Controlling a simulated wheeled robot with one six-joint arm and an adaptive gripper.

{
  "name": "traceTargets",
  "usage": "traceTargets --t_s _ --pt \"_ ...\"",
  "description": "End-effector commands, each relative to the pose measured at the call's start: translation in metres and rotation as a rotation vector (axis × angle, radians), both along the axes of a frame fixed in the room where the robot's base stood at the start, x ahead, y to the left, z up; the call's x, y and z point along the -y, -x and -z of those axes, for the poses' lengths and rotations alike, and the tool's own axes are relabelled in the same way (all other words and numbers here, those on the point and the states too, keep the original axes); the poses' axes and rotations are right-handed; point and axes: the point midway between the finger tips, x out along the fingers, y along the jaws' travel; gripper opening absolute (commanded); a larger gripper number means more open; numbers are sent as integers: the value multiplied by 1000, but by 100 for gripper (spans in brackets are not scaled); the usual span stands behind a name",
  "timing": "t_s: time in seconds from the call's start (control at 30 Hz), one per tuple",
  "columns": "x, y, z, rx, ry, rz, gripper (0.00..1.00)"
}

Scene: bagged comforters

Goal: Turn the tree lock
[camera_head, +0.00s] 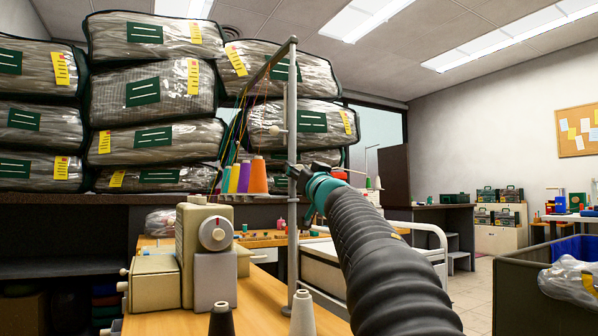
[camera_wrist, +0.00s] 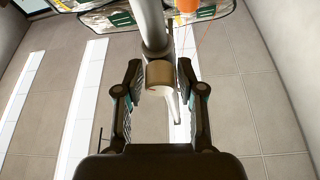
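The thread tree is a grey upright pole (camera_head: 292,120) on the sewing table, with a slanted arm on top. In the wrist view the pole (camera_wrist: 149,20) comes in from the top. A short tan cylindrical knob (camera_wrist: 159,76), which looks like the tree lock, sits by the pole. My gripper (camera_wrist: 160,92) is open, with one finger on each side of the knob and a visible gap on both sides.
A beige sewing machine (camera_head: 190,245) stands left of the pole on the wooden table (camera_head: 170,322). Coloured thread cones (camera_head: 245,177) are close left of the pole. Bagged comforters (camera_head: 150,90) are stacked behind. A grey bin (camera_head: 530,300) is at the right.

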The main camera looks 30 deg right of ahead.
Motion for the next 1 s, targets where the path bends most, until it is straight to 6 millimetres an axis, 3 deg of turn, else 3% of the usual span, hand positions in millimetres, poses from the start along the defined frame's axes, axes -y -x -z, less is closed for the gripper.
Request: traceTargets --t_s 0.03,0.1,0.37,0.73,1.0 --pt "0 0 0 0 0 0 18" --pt "0 0 0 0 0 0 1" --pt "1 0 -2 0 33 1 0" --pt "1 0 -4 9 327 1 0" --pt "0 0 0 15 399 0 0"
